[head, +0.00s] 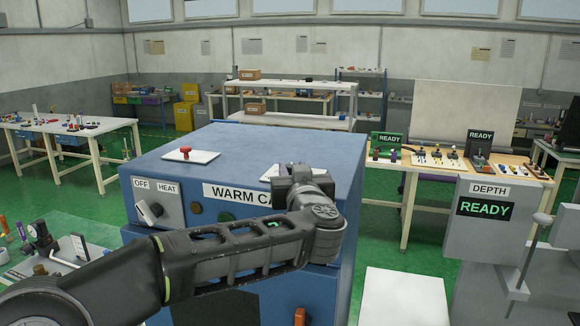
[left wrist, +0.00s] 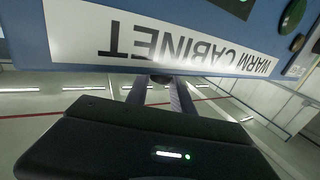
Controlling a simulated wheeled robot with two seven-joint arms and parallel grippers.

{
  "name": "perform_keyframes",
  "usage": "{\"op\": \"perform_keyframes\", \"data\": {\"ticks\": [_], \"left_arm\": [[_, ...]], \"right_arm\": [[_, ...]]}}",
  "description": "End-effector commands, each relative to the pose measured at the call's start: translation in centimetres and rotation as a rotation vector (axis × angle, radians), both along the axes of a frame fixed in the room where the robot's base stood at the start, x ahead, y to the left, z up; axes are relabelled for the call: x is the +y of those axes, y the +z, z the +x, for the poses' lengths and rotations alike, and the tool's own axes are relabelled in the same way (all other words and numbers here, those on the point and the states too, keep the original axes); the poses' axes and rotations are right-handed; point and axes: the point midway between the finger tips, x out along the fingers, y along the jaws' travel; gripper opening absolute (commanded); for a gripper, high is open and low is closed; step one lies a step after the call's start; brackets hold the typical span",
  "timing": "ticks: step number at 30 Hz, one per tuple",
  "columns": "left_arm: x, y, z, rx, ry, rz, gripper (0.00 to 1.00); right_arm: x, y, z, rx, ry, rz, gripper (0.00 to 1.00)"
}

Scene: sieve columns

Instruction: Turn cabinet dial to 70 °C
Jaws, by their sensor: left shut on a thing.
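The blue warm cabinet (head: 235,155) stands in front of me, with a white WARM CABINET label on its upper front. My left gripper (head: 296,178) is at the top right of its front, by a white plate (head: 270,172) on the top. In the left wrist view, which shows the label upside down, the fingers of my left gripper (left wrist: 158,92) are shut on a dark round knob (left wrist: 160,78), which I take for the cabinet dial, at the cabinet's top edge. Its scale and setting are hidden. My right gripper is not in view.
An OFF/HEAT switch (head: 150,211) is on the cabinet's front left. A red knob (head: 186,152) stands on another white plate on top. A grey DEPTH box (head: 487,230) reading READY stands at right. Tables with small parts are at left and behind right. Green floor lies between.

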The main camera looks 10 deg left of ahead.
Motion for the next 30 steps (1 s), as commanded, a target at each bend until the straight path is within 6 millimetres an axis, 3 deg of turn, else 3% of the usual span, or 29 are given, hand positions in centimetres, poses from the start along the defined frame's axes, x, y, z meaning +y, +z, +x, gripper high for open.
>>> {"op": "perform_keyframes", "data": {"ticks": [12,30], "left_arm": [[-0.97,0.24,0.35,-0.008,0.290,0.003,0.00],[-1.23,0.34,0.88,-0.012,0.573,0.001,0.00]], "right_arm": [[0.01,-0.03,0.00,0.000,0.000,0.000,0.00],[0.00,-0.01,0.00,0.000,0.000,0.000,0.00]]}}
